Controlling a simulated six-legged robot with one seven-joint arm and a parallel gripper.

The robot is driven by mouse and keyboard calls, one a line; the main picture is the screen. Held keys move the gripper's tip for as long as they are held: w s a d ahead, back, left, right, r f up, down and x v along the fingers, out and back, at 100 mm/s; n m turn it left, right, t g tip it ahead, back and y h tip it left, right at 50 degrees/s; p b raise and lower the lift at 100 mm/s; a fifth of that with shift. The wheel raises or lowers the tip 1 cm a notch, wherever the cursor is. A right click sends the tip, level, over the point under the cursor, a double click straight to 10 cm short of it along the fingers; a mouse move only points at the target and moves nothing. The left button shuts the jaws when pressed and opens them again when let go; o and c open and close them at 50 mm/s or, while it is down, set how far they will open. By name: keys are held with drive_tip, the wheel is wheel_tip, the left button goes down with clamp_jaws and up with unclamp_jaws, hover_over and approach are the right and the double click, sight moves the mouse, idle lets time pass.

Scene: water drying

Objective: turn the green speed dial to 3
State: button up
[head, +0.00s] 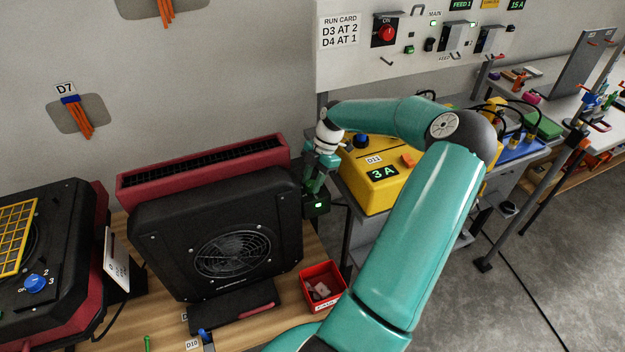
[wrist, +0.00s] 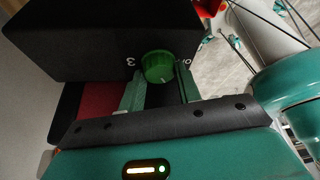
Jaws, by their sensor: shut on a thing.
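The green speed dial (wrist: 158,66) is on the side of a black fan unit, seen in the wrist view. A "3" shows to its left and smaller lettering to its right. A small pale mark shows on its lower right edge; I cannot tell its exact setting. My gripper (wrist: 160,84) has one green finger on each side of the dial and is shut on it. In the head view my gripper (head: 314,186) is at the right side of the black fan unit (head: 218,232); the dial is hidden there.
A red radiator-like unit (head: 205,166) stands behind the fan. A yellow box marked 3 A (head: 383,188) is close to the right of my gripper. A red bin (head: 322,286) sits at front right. Another unit with a blue dial (head: 36,284) is at left.

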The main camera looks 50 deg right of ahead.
drive_tip(key=shift+m, duration=0.4)
drive_tip(key=m+t, duration=0.1)
drive_tip(key=m, duration=0.1)
drive_tip(key=shift+s+m, duration=0.1)
drive_tip(key=shift+m, duration=0.3)
drive_tip(key=m+t+h, duration=0.1)
drive_tip(key=m, duration=0.2)
drive_tip(key=shift+m, duration=0.3)
drive_tip(key=m+h, duration=0.1)
drive_tip(key=m, duration=0.2)
drive_tip(key=m+t+h, duration=0.1)
drive_tip(key=m, duration=0.2)
drive_tip(key=shift+t, duration=0.3)
drive_tip(key=shift+h, duration=0.3)
